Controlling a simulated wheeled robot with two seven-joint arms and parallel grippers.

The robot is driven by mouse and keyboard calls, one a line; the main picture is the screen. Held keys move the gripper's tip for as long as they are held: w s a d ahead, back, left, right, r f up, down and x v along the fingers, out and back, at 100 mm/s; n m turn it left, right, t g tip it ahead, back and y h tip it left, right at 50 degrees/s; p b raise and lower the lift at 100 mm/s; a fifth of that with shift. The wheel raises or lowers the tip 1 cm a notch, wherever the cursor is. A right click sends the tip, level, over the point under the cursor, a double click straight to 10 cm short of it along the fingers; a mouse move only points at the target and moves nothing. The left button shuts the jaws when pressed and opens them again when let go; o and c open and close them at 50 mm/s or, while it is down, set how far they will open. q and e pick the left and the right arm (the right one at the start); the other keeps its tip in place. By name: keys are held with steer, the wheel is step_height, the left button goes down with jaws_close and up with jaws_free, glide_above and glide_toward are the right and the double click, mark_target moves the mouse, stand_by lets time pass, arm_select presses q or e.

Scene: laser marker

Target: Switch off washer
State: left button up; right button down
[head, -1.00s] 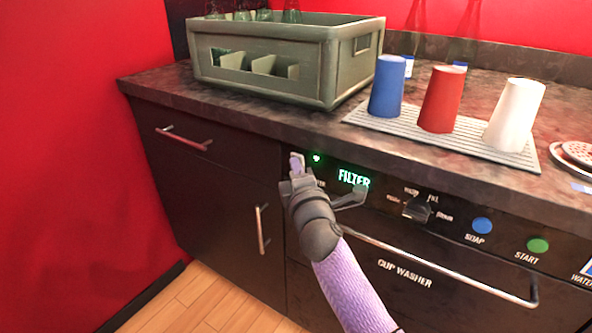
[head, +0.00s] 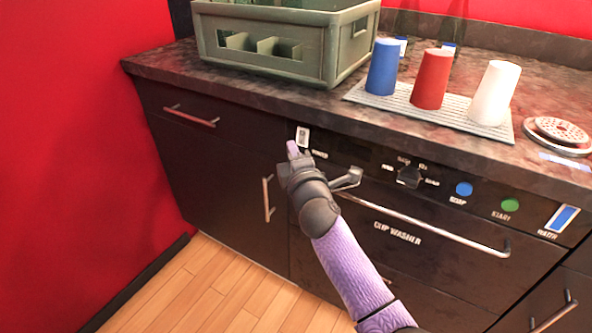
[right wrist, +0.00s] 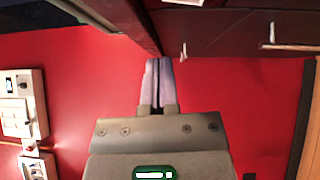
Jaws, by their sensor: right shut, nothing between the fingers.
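The cup washer (head: 398,232) is a dark front panel with a long handle under the counter. Its power switch (head: 302,137), a small white rocker, is at the panel's upper left. The display (head: 355,151) to the right of the switch is dark. My right gripper (head: 292,149) is just below and left of the switch, seemingly apart from it. It is shut and empty; the right wrist view shows its two pale fingers (right wrist: 158,70) together. My left gripper is not in view.
The panel also carries a dial (head: 409,176), a blue soap button (head: 464,189), a green start button (head: 510,205) and a water switch (head: 563,218). Above, the counter holds a green crate (head: 290,70) and blue, red and white cups on a mat (head: 395,101).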

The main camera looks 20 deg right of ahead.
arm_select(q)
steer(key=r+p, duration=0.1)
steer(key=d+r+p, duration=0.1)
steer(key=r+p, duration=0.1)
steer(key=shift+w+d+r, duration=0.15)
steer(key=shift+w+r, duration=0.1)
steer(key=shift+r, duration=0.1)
arm_select(e)
steer(key=s, duration=0.8)
steer(key=shift+a+r, duration=0.15)
steer(key=shift+r, duration=0.25)
